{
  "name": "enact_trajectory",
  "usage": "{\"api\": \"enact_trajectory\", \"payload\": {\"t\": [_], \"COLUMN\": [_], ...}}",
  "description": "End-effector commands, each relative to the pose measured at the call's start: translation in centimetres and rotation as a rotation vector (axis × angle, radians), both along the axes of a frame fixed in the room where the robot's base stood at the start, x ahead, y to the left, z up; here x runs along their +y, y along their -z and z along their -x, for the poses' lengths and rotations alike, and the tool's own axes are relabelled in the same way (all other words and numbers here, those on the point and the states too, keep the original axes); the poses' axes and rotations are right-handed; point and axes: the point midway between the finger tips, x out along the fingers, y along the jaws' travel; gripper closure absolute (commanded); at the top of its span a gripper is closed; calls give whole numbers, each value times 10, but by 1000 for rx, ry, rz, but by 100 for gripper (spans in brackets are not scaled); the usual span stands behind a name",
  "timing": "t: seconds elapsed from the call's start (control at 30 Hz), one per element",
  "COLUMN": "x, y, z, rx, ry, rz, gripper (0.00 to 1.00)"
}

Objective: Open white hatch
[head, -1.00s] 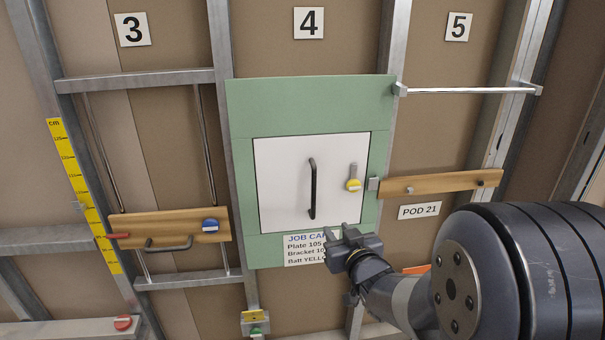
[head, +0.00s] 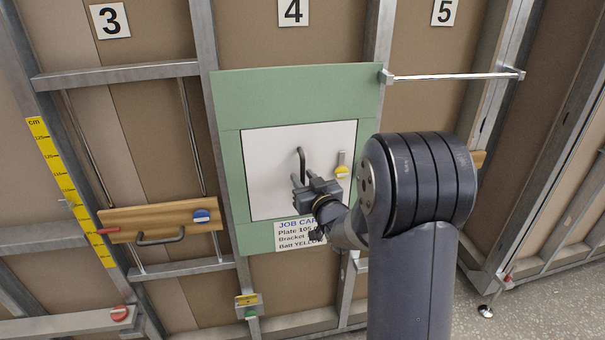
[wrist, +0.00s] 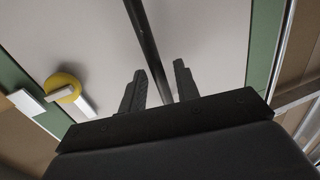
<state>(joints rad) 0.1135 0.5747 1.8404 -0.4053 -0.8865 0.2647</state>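The white hatch (head: 275,180) is set in a green panel under the number 4 and looks shut. Its black bar handle (head: 301,163) stands upright near the middle. A yellow knob with a pale lever (head: 341,170) sits on the hatch right of the handle. My gripper (head: 300,183) is in front of the handle's lower part, hiding it in the head view. In the wrist view my gripper (wrist: 160,84) is open, with two separated dark fingers. The handle (wrist: 148,45) runs down between the fingers; I cannot tell whether they touch it.
The green panel (head: 290,88) frames the hatch. A job card (head: 297,232) hangs below it, partly behind my arm. A metal rail (head: 455,76) is at upper right. A wooden board with a handle (head: 150,218) is at left.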

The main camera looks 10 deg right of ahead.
Motion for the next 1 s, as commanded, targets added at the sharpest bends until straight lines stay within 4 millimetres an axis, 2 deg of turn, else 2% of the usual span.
{"api": "enact_trajectory", "payload": {"t": [0.17, 0.47, 0.8, 1.0], "x": [2, 2, 2, 2], "y": [0, 0, 0, 0], "z": [-11, -12, -12, -12], "rx": [1, 0, 0, 0], "ry": [1, 1, 1, 1], "rz": [-1, 0, 0, 0], "gripper": [70, 70, 98, 100]}}
